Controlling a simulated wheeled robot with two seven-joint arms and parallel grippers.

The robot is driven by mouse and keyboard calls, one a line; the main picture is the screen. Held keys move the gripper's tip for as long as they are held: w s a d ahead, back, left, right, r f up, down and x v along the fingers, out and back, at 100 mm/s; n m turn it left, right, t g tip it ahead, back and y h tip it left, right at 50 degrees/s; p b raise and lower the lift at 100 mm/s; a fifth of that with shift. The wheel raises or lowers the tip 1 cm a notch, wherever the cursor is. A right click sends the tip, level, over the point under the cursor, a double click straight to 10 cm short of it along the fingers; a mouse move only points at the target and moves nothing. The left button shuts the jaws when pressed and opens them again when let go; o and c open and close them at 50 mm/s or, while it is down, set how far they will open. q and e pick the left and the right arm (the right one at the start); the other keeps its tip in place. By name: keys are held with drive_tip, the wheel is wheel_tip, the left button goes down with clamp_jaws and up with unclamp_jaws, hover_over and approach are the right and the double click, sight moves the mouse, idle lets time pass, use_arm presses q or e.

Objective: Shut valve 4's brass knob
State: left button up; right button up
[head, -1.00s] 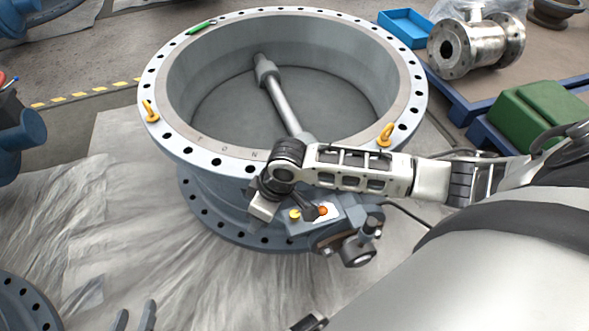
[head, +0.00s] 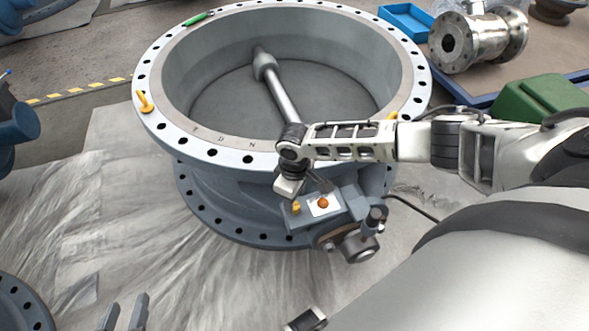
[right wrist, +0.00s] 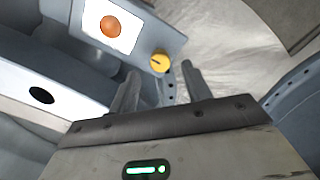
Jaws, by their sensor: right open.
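The brass knob (head: 296,206) is small and yellow. It stands on the control box of the large grey-blue valve (head: 185,195), left of an orange button (head: 323,203) on a white plate. In the right wrist view the knob (right wrist: 159,62) shows a short dark mark on its face. It lies just beyond and between my right fingertips, apart from them. My right gripper (right wrist: 160,82) is open and empty. In the head view its fingers are partly hidden by its wrist, above the box. My left gripper (head: 124,312) is open and empty at the bottom left edge. No valve number is legible.
A yellow eyebolt (head: 145,101) stands on the flange rim. A dark round fitting (head: 357,243) and a cable stick out beside the box. A steel valve (head: 470,42), a blue tray (head: 408,22) and a green box (head: 540,103) are at back right. The left floor sheet is mostly clear.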

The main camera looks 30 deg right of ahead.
sight(295, 209)
wheel_tip(295, 209, down, 3)
drive_tip(key=shift+r+b, duration=0.1)
drive_tip(key=shift+b, duration=0.2)
drive_tip(key=shift+f, duration=0.6)
drive_tip(key=c, duration=1)
use_arm(q)
drive_tip(key=shift+w+d+f, duration=0.1)
drive_tip(key=shift+d+f, duration=0.05)
drive_tip(key=shift+f, duration=0.55)
drive_tip(key=shift+r, duration=0.15)
use_arm(e)
drive_tip(key=shift+r, duration=0.1)
